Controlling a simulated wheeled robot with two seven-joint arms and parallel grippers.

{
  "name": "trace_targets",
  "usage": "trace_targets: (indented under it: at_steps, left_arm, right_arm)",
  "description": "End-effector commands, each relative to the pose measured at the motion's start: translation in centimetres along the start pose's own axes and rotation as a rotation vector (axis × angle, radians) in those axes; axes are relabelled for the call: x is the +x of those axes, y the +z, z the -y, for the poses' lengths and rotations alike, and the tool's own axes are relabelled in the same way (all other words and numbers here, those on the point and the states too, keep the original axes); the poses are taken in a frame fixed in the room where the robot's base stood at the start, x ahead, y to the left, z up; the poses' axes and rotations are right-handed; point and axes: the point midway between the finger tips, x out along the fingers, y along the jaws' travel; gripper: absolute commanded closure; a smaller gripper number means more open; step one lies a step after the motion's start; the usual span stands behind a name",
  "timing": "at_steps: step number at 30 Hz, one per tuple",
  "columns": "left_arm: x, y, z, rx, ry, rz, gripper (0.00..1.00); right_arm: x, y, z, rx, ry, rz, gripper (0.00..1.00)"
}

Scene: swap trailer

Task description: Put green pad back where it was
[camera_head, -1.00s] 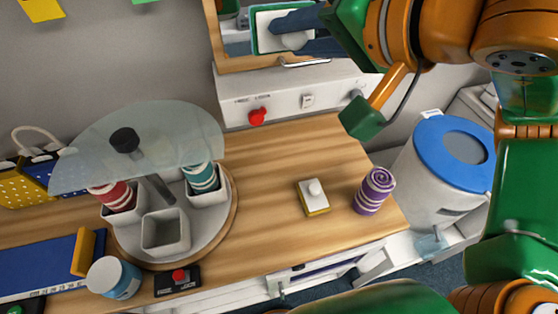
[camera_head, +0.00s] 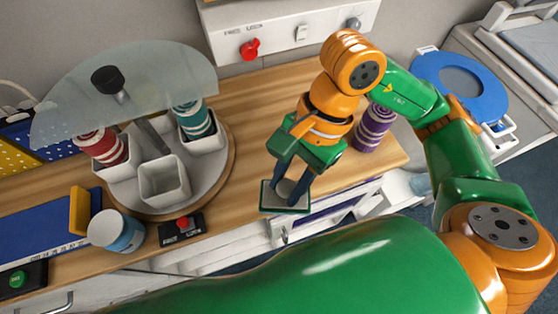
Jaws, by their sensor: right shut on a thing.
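The green pad (camera_head: 270,202) is a flat pale plate with a green rim. My right gripper (camera_head: 291,192) is shut on it, apparently by the raised middle part, which the fingers mostly hide. The pad is in front of the gripper body, over the front edge of the wooden worktop (camera_head: 245,150). I cannot tell how high above the worktop it is. The yellow-edged pad seen earlier on the worktop is hidden behind my right gripper. My left gripper is not in view.
A turntable (camera_head: 220,185) with white cups, a red roll (camera_head: 102,147), a teal roll (camera_head: 193,119) and a glass cover (camera_head: 125,80) stands left. A purple roll (camera_head: 374,128) is right of my gripper. A white-and-blue jar (camera_head: 117,231) and red-button box (camera_head: 182,225) sit near the front edge.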

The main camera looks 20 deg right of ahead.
Motion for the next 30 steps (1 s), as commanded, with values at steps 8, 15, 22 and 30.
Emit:
trace_targets:
  at_steps: [8, 15, 22, 30]
  left_arm:
    - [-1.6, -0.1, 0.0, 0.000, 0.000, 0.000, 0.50]
    - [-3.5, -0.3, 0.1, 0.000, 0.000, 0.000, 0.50]
    - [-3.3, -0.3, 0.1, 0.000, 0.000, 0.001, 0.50]
    - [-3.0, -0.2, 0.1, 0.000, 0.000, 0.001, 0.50]
  right_arm:
    - [3.9, -5.4, 5.0, 0.005, 0.003, 0.002, 1.00]
    - [6.8, -7.3, 5.8, 0.001, 0.004, 0.002, 1.00]
    - [7.8, -7.7, 6.0, -0.004, -0.002, 0.000, 1.00]
    - [7.9, -7.8, 6.0, -0.004, -0.002, 0.000, 0.35]
